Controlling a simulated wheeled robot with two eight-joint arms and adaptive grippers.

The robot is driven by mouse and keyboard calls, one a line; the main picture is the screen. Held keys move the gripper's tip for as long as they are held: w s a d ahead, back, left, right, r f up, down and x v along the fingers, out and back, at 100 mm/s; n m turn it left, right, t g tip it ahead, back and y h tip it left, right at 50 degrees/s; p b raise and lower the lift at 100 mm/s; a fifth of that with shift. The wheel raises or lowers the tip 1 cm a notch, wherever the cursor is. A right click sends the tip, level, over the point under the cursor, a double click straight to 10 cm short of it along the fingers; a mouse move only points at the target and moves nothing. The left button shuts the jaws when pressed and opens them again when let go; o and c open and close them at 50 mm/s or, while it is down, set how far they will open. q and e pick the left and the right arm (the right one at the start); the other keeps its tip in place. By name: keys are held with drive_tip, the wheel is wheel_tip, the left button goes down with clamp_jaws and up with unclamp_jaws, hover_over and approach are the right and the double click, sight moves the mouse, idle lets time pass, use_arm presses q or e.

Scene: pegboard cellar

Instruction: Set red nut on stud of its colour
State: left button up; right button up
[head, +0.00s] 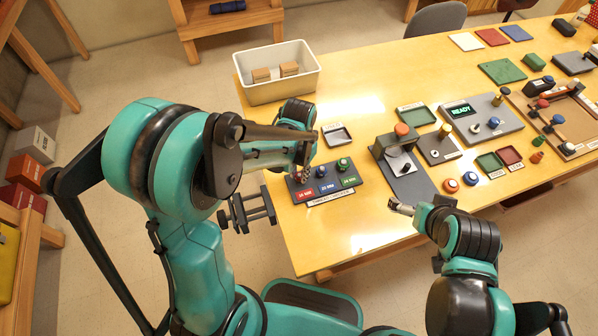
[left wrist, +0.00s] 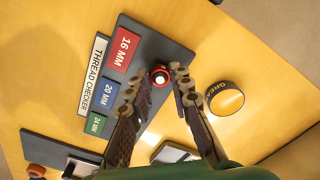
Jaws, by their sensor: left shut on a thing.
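The thread checker (head: 330,197) is a dark board at the table's left end with red, blue and green labels. It also shows in the left wrist view (left wrist: 178,57). My left gripper (head: 303,174) is over its red 16 MM end. In the left wrist view the gripper (left wrist: 157,79) is shut on the red nut (left wrist: 160,75), beside the red label (left wrist: 124,50). The nut is at the red stud's place, but I cannot tell whether it is seated. Blue (head: 321,171) and green (head: 343,164) pieces stand by their labels. My right gripper (head: 401,207) is off to the right; its jaws are unclear.
A round tin marked GREA (left wrist: 225,98) stands close to my left fingers. A white bin (head: 277,75) with brown blocks is behind. A grey tray (head: 337,135) and a stand with an orange knob (head: 402,130) are nearby. The table front is clear.

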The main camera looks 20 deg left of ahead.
use_arm(q)
drive_tip(key=shift+f, duration=0.2)
idle(0.3)
drive_tip(key=o, duration=1.4)
drive_tip(key=shift+r+p, duration=2.9)
drive_tip(key=shift+r, duration=1.15)
